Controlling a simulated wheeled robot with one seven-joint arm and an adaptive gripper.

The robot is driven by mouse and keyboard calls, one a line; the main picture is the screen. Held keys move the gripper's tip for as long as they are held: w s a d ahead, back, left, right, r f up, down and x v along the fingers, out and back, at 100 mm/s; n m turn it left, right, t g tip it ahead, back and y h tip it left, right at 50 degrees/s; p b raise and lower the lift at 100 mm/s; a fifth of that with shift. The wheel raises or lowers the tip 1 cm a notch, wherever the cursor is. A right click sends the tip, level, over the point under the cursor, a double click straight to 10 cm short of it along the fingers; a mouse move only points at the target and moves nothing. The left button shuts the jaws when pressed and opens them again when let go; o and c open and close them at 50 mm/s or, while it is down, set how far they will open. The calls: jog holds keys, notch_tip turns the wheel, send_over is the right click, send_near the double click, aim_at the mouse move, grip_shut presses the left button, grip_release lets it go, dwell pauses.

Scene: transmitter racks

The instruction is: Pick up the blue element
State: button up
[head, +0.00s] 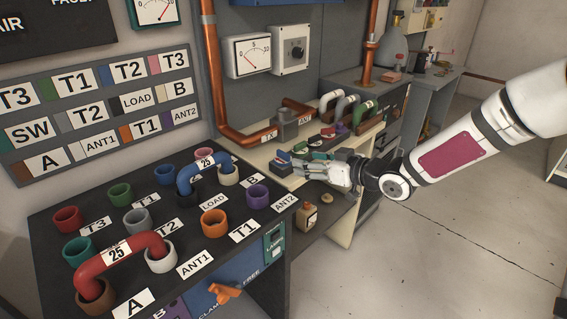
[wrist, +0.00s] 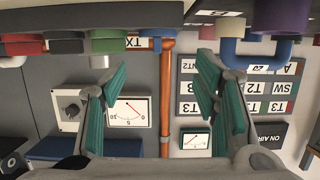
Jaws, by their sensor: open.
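In the wrist view, which is upside down, the blue link (wrist: 228,49) shows at upper right, beyond the fingers. My gripper (head: 300,168) is to the right of the panel, over the side bench, apart from the blue link. In the wrist view my gripper (wrist: 162,82) has its teal-padded fingers spread wide with nothing between them.
A red link (head: 118,255) marked 25 joins a brown and a white socket at front left. Several coloured empty sockets surround the blue link. Copper pipes (head: 217,70) rise behind. Several small coloured links (head: 325,142) and upright handles stand on the side bench near my gripper.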

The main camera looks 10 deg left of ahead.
aim_at(289, 155)
jog(key=b+x, duration=0.1)
jog(key=x, duration=0.7)
jog(key=shift+w+a, duration=0.2)
jog(key=shift+w, duration=0.25)
jog(key=shift+r, duration=0.1)
grip_shut()
